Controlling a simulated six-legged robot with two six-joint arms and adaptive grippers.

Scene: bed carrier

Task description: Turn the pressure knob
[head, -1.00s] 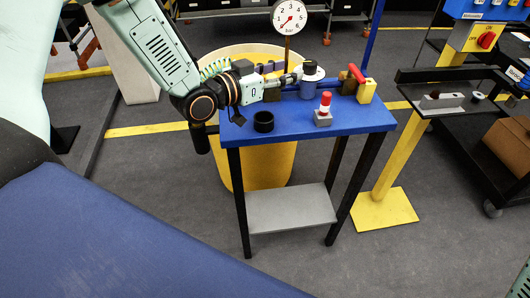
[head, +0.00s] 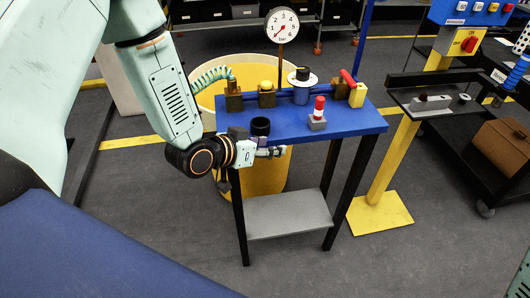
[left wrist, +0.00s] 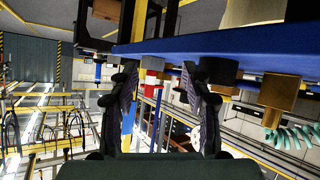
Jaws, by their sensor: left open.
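The black pressure knob (head: 303,74) sits on top of a white disc and blue-grey body, towards the back of the blue bench (head: 345,122) in the head view. A round white bar gauge (head: 282,25) stands on a post behind it. My left gripper (head: 274,152) is at the bench's front left edge, nearer to me than the knob and apart from it. In the left wrist view its two dark fingers (left wrist: 160,88) are spread with nothing held between them. My right gripper is not in view.
On the bench stand a black cup (head: 260,126), a red-and-white button post (head: 318,113), brass fittings (head: 267,94) and a yellow valve with a red lever (head: 356,95). A yellow bin (head: 268,178) is behind. A dark cart (head: 480,150) stands right. Grey floor is open in front.

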